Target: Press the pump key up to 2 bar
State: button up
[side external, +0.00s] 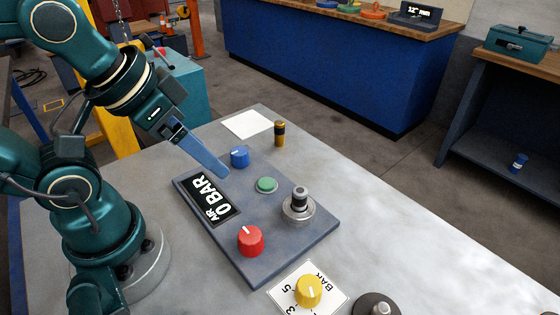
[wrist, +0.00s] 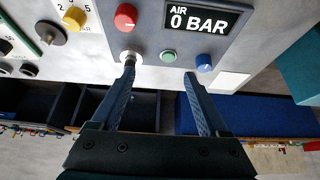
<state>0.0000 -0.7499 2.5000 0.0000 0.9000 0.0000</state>
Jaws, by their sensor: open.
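The grey panel (side external: 275,246) lies on the table with a display (side external: 212,200) that reads AIR 0 BAR. The display also reads 0 BAR in the wrist view (wrist: 198,18). A round green key (side external: 266,185), which I take as the pump key, sits between the blue knob (side external: 239,156) and a silver fitting with a dark top (side external: 298,203). My gripper (side external: 224,174) is above the panel, pointing down at a slant, beside the green key. In the wrist view my gripper (wrist: 159,70) is open and empty, and the green key (wrist: 168,56) shows between its fingertips.
A red knob (side external: 250,240) is at the panel's near end. A yellow knob (side external: 308,290) sits on a white numbered scale beyond it. A small black-and-brass cylinder (side external: 280,134) stands behind the panel near a white sheet (side external: 247,124). The table's right side is largely clear.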

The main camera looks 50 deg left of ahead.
grip_shut()
dwell(1.6)
